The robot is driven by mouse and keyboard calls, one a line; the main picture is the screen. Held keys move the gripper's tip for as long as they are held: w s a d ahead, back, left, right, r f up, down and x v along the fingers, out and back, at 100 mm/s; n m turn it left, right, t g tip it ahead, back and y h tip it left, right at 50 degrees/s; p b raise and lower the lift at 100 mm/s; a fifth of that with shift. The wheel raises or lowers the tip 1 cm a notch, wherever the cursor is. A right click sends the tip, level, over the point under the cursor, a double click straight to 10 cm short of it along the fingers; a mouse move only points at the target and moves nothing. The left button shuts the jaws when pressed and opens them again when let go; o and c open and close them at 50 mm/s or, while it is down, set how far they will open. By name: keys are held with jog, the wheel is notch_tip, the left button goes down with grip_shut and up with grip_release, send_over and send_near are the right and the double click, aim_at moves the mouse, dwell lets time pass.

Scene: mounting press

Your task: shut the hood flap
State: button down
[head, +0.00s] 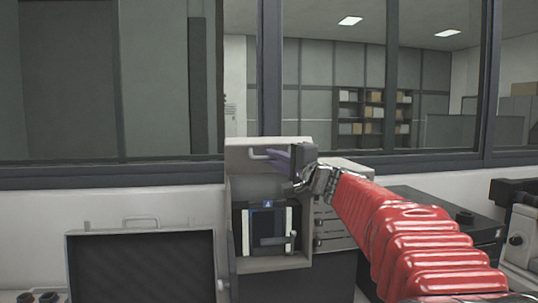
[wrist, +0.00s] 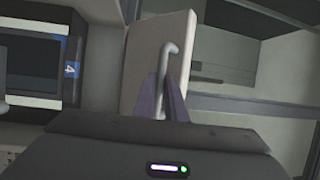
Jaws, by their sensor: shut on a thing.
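The hood flap (head: 238,162) is a beige panel at the top of the hood (head: 229,225). It stands raised, and the hood's front below it is open. Its bar handle (head: 257,154) sticks out from the panel. My gripper (head: 275,157) reaches in from the right and its purple fingers are shut on the handle. In the wrist view the flap (wrist: 150,45) stands beyond the fingers, and the hooked handle (wrist: 170,52) runs down between the fingertips (wrist: 162,90). The fingers hide the handle's lower end.
Inside the hood is a dark press (head: 267,222) with a small blue label. Right of the hood stands a drawer unit (head: 332,232), partly behind my red arm. An open case (head: 140,235) with a dark inside is at left. Windows run behind.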

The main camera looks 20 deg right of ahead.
notch_tip(320, 180, down, 11)
jog(key=w+n+t+y, duration=0.1)
jog(key=n+t+y, duration=0.4)
jog(key=t, duration=0.1)
jog(key=shift+d+n, duration=0.2)
jog(key=shift+n, duration=0.2)
dwell(0.4)
jog(key=shift+y, duration=0.4)
jog(key=c, duration=1.8)
grip_release()
jog(key=shift+w, duration=0.1)
jog(key=v, duration=1.4)
jog(key=shift+a+f, duration=0.1)
jog(key=shift+f, duration=0.05)
